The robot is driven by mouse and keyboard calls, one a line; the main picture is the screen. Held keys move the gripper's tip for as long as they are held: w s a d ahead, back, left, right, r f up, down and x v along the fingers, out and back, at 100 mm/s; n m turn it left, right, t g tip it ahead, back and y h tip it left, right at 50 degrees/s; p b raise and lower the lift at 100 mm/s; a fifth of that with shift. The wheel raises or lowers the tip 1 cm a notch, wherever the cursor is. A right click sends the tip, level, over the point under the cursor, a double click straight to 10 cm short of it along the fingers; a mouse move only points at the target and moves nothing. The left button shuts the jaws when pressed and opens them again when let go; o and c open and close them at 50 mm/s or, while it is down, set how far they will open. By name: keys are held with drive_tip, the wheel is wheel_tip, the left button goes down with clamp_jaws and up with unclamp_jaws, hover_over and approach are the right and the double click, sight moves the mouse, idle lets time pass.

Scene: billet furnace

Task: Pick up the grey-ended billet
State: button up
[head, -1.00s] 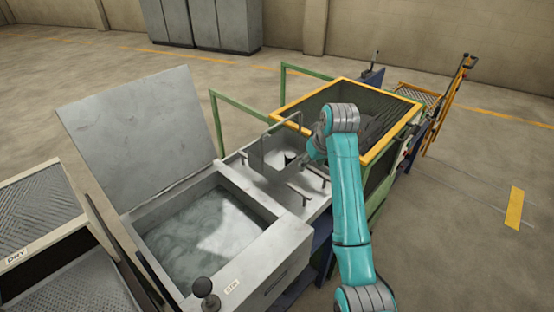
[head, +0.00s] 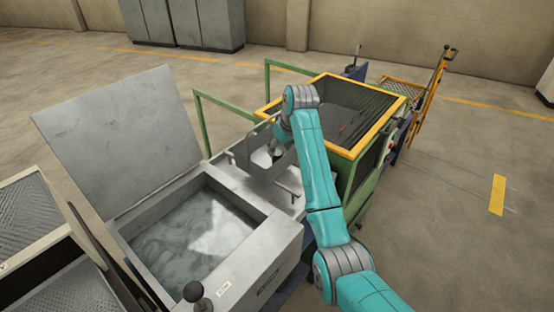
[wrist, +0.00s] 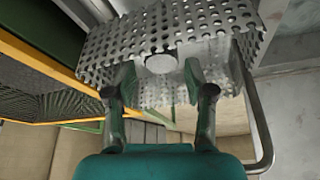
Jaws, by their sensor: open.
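In the wrist view my gripper (wrist: 157,82) is open, with one finger on each side of the picture's middle. A pale grey round end (wrist: 162,62), apparently the grey-ended billet's, shows between and just beyond the fingertips. I see no finger clearly closed on it, and cannot tell if they touch. It shows against a perforated metal basket (wrist: 105,45), and the rest of its body is hidden. In the head view my arm reaches over the grey bench (head: 235,180) to the upright metal basket (head: 243,158); my fingers and the billet are mostly hidden there.
A water tank (head: 195,228) with its lid (head: 115,140) raised stands at front left. A yellow-rimmed green bin (head: 372,138) stands just beyond the basket, and its rim also shows in the wrist view (wrist: 45,65). A bent handle bar (wrist: 262,130) runs close at right.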

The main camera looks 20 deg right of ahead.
sight(277, 152)
drive_tip(key=x, duration=0.4)
drive_tip(key=shift+a, duration=0.1)
drive_tip(key=shift+c, duration=0.3)
clamp_jaws()
drive_tip(key=shift+r, duration=0.15)
